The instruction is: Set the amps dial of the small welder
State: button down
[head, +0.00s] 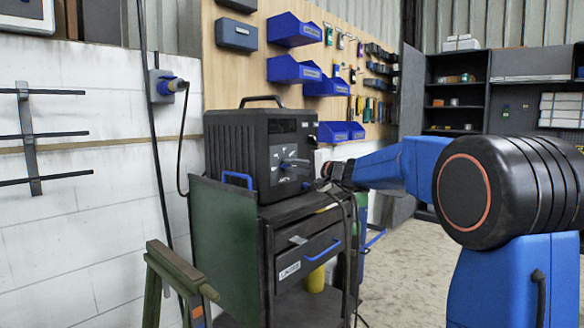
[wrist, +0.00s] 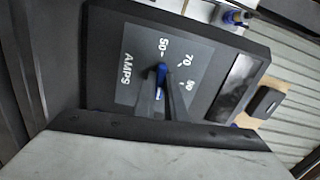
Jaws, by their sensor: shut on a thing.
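The small welder (head: 232,150) is a black box with a top handle, standing on a dark cart. Its front panel fills much of the wrist view, turned sideways, with a grey plate (wrist: 135,72) marked AMPS and the numbers 50, 70 and 90. The blue amps dial (wrist: 161,72) sits in the middle of this scale. My gripper (wrist: 161,92) is shut on the dial, with a dark finger on each side. The fingers cover part of the dial, so I cannot tell its exact setting.
The cart (head: 310,220) has drawers with blue handles, and a green panel (head: 222,235) at its left. Cables hang at its right side. A green trestle (head: 175,265) stands at front left. Blue bins (head: 295,70) hang on the board behind. Open floor lies to the right.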

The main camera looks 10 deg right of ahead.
jog(key=shift+m, duration=1.6)
jog(key=c, duration=1.8)
grip_release()
jog(key=shift+s+d, duration=0.1)
jog(key=v, duration=1.7)
jog(key=shift+s, duration=0.1)
